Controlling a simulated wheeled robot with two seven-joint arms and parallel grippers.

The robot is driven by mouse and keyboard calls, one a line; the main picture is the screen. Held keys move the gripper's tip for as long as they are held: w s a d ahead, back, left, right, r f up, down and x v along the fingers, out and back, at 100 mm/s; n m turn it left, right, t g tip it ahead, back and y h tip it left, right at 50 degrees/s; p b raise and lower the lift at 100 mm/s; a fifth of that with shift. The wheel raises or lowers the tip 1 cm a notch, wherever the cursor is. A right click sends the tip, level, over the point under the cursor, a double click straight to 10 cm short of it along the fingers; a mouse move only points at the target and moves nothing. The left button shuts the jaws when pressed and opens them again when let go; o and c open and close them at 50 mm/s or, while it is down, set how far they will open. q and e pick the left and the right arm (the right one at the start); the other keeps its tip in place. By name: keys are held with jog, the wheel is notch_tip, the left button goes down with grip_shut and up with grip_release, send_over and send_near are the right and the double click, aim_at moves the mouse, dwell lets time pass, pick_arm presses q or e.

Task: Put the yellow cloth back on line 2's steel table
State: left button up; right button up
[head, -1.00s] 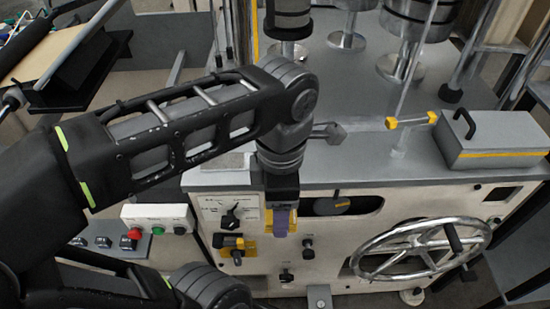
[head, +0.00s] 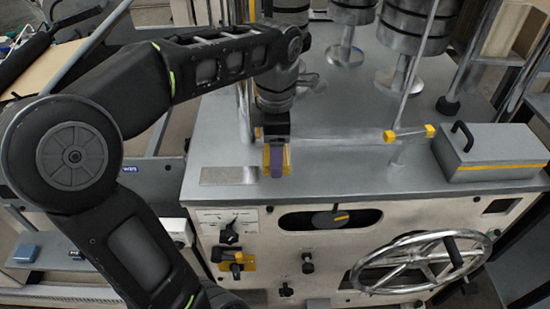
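My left gripper (head: 277,158) points down over the front left of the machine's grey steel top (head: 340,160). It appears shut on the yellow cloth (head: 267,160), which shows as a small yellow patch around a purple-grey part at the fingers. Most of the cloth is hidden by the gripper. Whether the cloth touches the steel top cannot be told. My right gripper is not in view.
A flat silver plate (head: 230,176) lies left of the gripper. A yellow-ended bar (head: 409,133) and a grey box with a black handle (head: 490,150) are to the right. Metal posts and cylinders stand behind. A handwheel (head: 424,262) juts from the front panel.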

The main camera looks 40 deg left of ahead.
pick_arm(q)
jog(key=w+a+f, duration=0.1)
jog(key=w+a+f+p, duration=0.1)
jog(key=shift+w+f, duration=0.2)
jog(key=shift+f, duration=0.4)
jog(key=shift+f, duration=0.1)
notch_tip(320, 180, down, 3)
jog(key=shift+p, duration=0.3)
jog(key=shift+w+a+f+p, duration=0.1)
jog(key=shift+a+f+p, duration=0.1)
jog(key=shift+p, duration=0.1)
jog(key=shift+f, duration=0.25)
jog(key=o, duration=1.2)
